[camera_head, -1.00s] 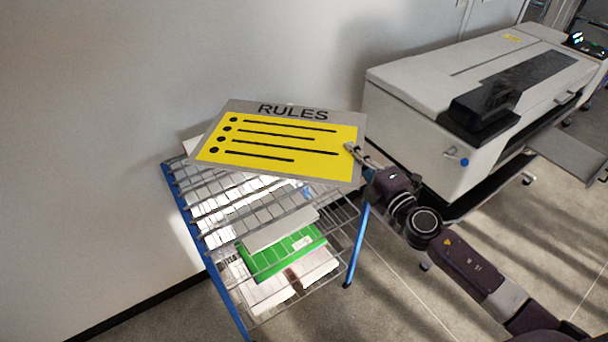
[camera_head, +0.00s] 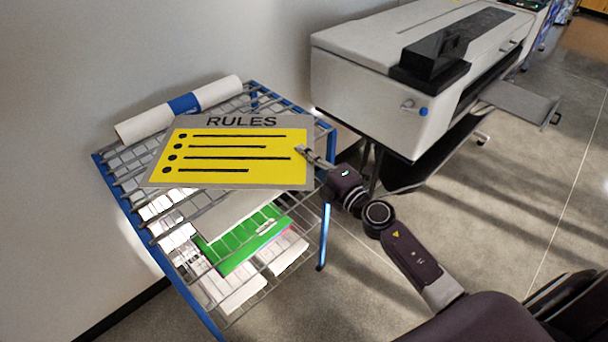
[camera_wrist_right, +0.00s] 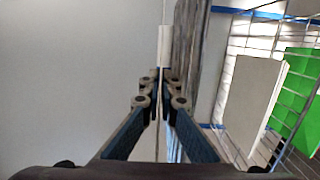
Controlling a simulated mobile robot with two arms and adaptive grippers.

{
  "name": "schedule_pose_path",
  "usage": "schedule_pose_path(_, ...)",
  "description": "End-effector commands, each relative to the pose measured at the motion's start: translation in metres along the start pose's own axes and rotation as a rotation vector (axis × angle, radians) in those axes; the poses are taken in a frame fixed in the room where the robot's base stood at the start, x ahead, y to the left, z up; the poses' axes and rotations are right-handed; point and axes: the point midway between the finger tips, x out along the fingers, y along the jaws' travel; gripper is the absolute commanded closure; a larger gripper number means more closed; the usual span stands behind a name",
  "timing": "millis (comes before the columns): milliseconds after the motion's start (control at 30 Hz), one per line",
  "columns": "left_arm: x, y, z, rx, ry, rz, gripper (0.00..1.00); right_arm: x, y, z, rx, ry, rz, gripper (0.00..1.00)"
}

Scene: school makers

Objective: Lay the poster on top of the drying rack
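The poster (camera_head: 225,155) is a grey sheet with a yellow panel, the word RULES and black bulleted lines. In the head view it shows over the top of the drying rack (camera_head: 322,215), a blue-framed stand with wire shelves. My right gripper (camera_head: 303,152) is shut on the poster's right edge. In the right wrist view the fingers (camera_wrist_right: 160,90) pinch the poster, seen nearly edge-on. Whether the poster touches the top wires is not clear from these views. It hides part of the top shelf. My left gripper is not in view.
A white rolled tube with a blue band (camera_head: 184,104) lies along the rack's back edge by the wall. Papers and a green sheet (camera_head: 240,238) lie on lower shelves. A large grey printer (camera_head: 385,90) stands to the right. Open floor lies at the front right.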

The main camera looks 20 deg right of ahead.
Motion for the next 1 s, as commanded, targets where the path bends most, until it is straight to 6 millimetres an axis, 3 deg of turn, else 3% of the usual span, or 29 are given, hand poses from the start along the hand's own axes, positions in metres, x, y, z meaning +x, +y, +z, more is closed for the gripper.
schedule_pose_path(167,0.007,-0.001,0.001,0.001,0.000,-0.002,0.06,0.000,-0.007,0.000,0.003,-0.001,0.002,1.00)
schedule_pose_path(500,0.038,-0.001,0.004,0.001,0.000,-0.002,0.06,0.000,-0.046,0.000,0.004,-0.001,0.003,1.00)
schedule_pose_path(900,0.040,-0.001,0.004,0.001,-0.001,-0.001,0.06,-0.001,-0.049,0.000,0.001,0.000,0.002,1.00)
schedule_pose_path(1000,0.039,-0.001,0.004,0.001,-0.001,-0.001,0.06,-0.001,-0.049,0.000,0.000,0.000,0.001,0.90)
